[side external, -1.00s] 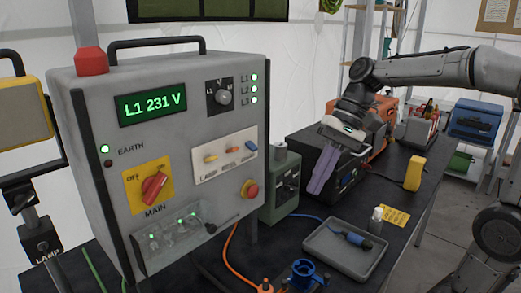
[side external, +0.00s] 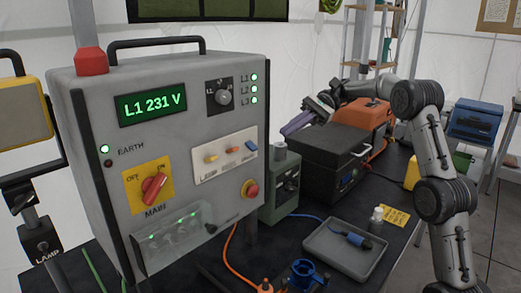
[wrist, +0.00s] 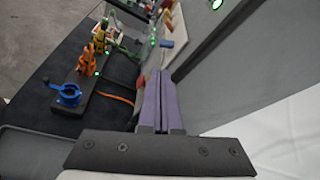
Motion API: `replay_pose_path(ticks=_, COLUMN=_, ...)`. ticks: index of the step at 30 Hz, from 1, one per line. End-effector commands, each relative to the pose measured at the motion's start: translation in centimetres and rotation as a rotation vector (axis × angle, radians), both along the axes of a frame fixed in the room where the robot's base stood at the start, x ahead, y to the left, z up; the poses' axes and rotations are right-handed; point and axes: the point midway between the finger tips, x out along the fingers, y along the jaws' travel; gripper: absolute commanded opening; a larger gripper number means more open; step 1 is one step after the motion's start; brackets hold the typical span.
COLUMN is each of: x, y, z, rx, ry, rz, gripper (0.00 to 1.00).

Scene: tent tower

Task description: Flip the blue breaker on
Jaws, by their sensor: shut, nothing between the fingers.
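The blue breaker (side external: 251,145) is the right-hand lever in a row of three on a white plate (side external: 224,172) on the grey panel's front. Its lever looks slightly tilted; I cannot tell its on or off position. A small blue piece (wrist: 167,43) beyond my fingers in the wrist view looks like the same lever. My gripper (side external: 285,131), with purple fingers, is shut and empty. It is to the right of the blue breaker at a similar picture height, pointing left toward the panel, apart from it. The fingers also show in the wrist view (wrist: 158,76).
The grey panel (side external: 165,80) has a red main switch (side external: 153,186) on a yellow plate and a red stop button (side external: 250,190). A green box (side external: 283,185), black case (side external: 330,160) and grey tray (side external: 345,250) stand right of it.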

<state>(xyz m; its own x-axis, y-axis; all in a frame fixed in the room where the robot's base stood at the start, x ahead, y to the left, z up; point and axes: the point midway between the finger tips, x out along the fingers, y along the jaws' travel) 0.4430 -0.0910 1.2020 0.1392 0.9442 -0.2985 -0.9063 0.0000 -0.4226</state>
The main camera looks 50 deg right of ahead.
Motion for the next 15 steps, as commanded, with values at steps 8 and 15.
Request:
replay_pose_path(ticks=8, x=0.0, y=0.1, z=0.0, rx=0.0, ry=0.0, rz=-0.001, gripper=0.0)
replay_pose_path(ticks=15, x=0.3, y=1.7, z=-0.5, rx=0.001, ry=0.001, rz=0.003, gripper=0.0)
